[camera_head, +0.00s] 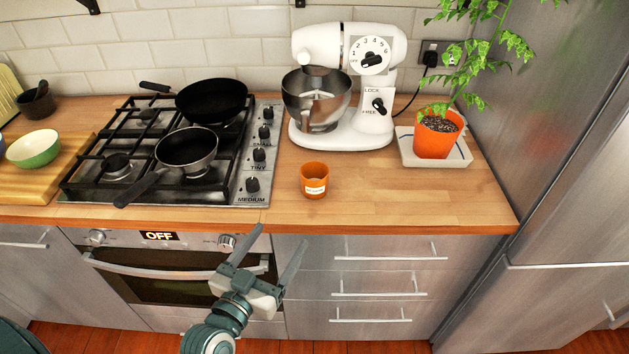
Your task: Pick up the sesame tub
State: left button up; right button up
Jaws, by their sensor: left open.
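An orange tub with a white label (314,180) stands upright on the wooden counter, right of the hob and in front of the mixer. The label is too small to read, but this is the only tub in view. My left gripper (267,254) is open and empty in front of the oven and drawers. Its fingers point up toward the counter edge. It is apart from the tub, in front of it and to the left. My right gripper is not in view.
A gas hob (262,140) with two black pans (188,148) is left of the tub. A white stand mixer (345,130) and a potted plant (437,136) stand behind. The counter (400,195) right of the tub is clear. A steel fridge (560,220) stands at right.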

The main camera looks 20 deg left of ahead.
pick_arm(q)
jog(key=shift+w, duration=0.1)
jog(key=p, duration=0.4)
send_near(309, 192)
jog(key=w, duration=0.5)
jog(key=shift+w+d+f, duration=0.15)
jog(key=shift+d+f, duration=0.1)
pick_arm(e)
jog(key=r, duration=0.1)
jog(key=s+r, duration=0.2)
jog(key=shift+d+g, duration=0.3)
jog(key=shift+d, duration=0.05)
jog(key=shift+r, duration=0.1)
pick_arm(q)
jog(key=shift+w+r, duration=0.1)
jog(key=shift+w, duration=0.2)
jog(key=w, duration=0.1)
jog(key=w+p, duration=0.1)
jog(key=w, duration=0.2)
jog(key=shift+d+r+p, duration=0.1)
jog(key=shift+d+p, duration=0.15)
jog(key=shift+p, duration=0.1)
jog(key=shift+w, duration=0.3)
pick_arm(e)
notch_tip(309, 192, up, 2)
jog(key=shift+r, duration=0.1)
